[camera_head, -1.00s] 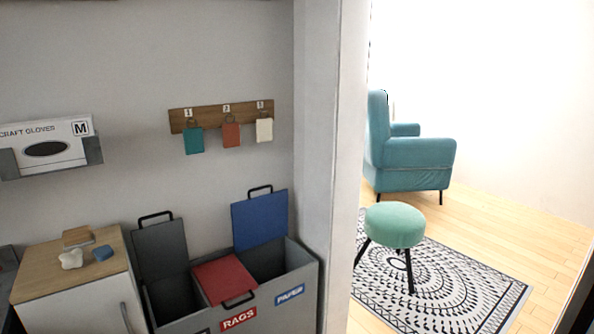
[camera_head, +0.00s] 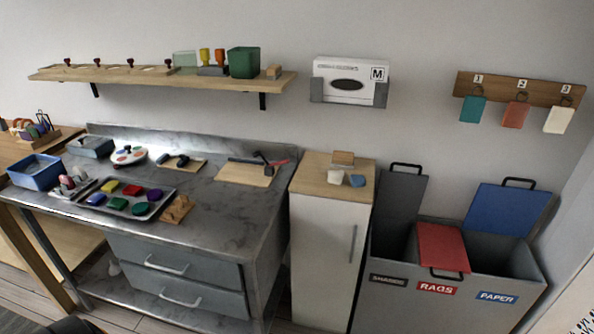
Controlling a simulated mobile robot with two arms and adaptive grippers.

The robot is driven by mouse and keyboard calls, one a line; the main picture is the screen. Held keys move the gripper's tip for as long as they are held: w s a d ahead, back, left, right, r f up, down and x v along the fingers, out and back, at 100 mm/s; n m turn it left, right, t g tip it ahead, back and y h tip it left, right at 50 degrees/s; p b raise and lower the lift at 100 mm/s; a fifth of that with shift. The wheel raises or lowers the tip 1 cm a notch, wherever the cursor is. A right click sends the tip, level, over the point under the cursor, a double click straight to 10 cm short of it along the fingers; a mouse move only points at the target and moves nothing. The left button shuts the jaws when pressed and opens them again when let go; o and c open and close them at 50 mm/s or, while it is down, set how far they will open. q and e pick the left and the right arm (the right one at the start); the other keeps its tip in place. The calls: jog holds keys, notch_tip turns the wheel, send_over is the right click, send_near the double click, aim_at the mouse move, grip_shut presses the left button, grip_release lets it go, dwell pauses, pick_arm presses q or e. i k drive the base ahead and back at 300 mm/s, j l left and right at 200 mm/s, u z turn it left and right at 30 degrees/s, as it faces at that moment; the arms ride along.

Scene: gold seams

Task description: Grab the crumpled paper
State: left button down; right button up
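A small white lump (camera_head: 335,177), which looks like the crumpled paper, lies on the wooden top of the narrow white cabinet (camera_head: 320,245), right of the workbench. A blue block or sponge (camera_head: 357,181) lies just right of it and a tan wooden block (camera_head: 343,158) behind it. Neither of my grippers is in view.
Left of the cabinet stands a metal workbench (camera_head: 225,222) holding a tray of coloured pieces (camera_head: 168,193) and tools. Right of it is a grey sorting bin (camera_head: 385,302) with its red lid (camera_head: 442,247) down and blue lid (camera_head: 507,210) raised. A shelf (camera_head: 150,76) hangs above.

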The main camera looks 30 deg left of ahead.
aim_at(335, 177)
jog(key=u, duration=0.8)
jog(key=i+j, duration=0.2)
